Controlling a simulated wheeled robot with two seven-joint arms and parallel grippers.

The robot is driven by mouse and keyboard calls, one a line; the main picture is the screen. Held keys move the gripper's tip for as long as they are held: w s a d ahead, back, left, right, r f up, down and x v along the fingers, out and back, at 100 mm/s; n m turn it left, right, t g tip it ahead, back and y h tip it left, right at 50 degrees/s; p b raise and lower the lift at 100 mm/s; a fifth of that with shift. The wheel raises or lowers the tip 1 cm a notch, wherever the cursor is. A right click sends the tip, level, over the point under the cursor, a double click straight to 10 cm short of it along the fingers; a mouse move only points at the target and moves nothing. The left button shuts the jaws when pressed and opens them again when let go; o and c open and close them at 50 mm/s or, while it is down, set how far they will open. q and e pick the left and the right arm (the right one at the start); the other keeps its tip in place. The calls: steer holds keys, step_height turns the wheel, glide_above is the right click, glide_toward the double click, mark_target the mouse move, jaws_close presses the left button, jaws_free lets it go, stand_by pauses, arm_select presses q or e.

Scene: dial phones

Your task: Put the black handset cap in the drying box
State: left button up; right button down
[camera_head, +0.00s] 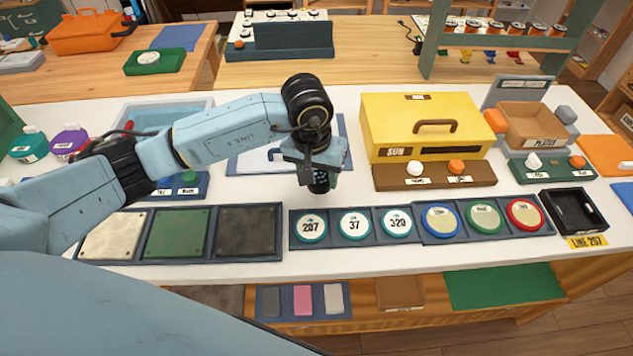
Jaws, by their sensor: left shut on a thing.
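My left gripper (317,168) hangs pointing down over the white worktop, behind the row of round dials. It is shut on a small dark cylinder, which looks like the black handset cap (319,185); the fingers hide its upper part. A yellow box (410,110) marked SUN stands to the right of the gripper, with a handle and a dark slot in its front. It may be the drying box; no label I can read says so. The gripper and cap are apart from it. My right gripper is not in view.
Labelled dials (354,226) and square pads (178,233) line the front. A base with two knobs (435,176) fronts the yellow box. An empty black tray (574,212) marked LINE 207 sits right. A brown open bin (533,124) stands behind it. A blue-framed board (260,155) lies behind the gripper.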

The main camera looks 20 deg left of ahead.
mark_target(317, 179)
arm_select(q)
steer(key=shift+f, duration=1.65)
steer(key=shift+f, duration=0.1)
steer(key=o, duration=1)
steer(key=shift+c, duration=0.2)
